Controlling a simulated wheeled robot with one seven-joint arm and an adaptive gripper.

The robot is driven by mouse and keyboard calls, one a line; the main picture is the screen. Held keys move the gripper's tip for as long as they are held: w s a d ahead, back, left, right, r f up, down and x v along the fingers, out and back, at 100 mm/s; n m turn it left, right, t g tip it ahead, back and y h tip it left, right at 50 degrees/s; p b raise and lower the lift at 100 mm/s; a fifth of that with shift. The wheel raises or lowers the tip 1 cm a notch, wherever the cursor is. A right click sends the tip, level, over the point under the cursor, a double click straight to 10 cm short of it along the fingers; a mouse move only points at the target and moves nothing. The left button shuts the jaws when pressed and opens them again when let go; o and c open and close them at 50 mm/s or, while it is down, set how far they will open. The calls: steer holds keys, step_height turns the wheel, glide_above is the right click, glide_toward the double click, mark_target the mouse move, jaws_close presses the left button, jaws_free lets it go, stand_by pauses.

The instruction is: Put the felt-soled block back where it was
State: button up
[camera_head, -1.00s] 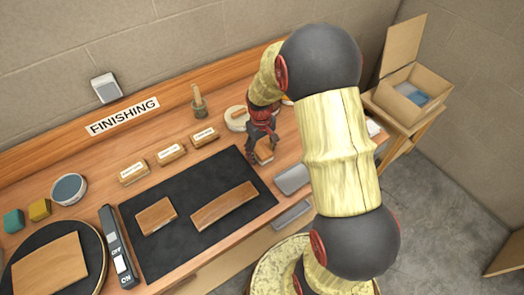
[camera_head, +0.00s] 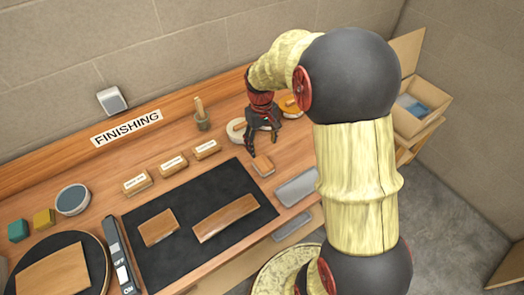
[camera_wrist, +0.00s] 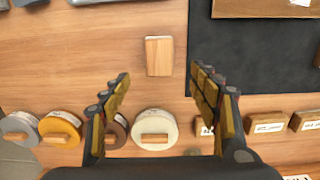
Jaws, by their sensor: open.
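The small wooden block (camera_head: 263,166), which I take to be the felt-soled one, lies on the bench just right of the black mat (camera_head: 160,261). Its underside is hidden. In the wrist view the block (camera_wrist: 159,58) lies apart from the mat's edge, with a pale strip along its top end. My gripper (camera_head: 262,146) is open and empty, raised above and behind the block. In the wrist view the fingers (camera_wrist: 160,78) are spread wide and do not touch the block.
Several labelled blocks (camera_head: 173,165) stand in a row behind the mat. Round lidded tins (camera_wrist: 155,128) stand close to my fingers. Two wooden pieces (camera_head: 225,218) lie on the mat. A grey tray (camera_head: 297,187) is right of the block. Bare bench surrounds the block.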

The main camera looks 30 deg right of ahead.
steer(key=s+a+r+t, duration=0.2)
steer(key=s+a+r, duration=0.15)
steer(key=r, duration=0.55)
steer(key=s+a+r+t, duration=0.2)
steer(key=s+a+r, duration=0.3)
steer(key=s, duration=0.3)
steer(key=s+a+r+t, duration=0.1)
steer(key=s+a+r, duration=0.4)
steer(key=s, duration=0.3)
steer(key=shift+s+a+r+t, duration=0.2)
steer(key=shift+s+t, duration=0.15)
steer(key=shift+t, duration=0.05)
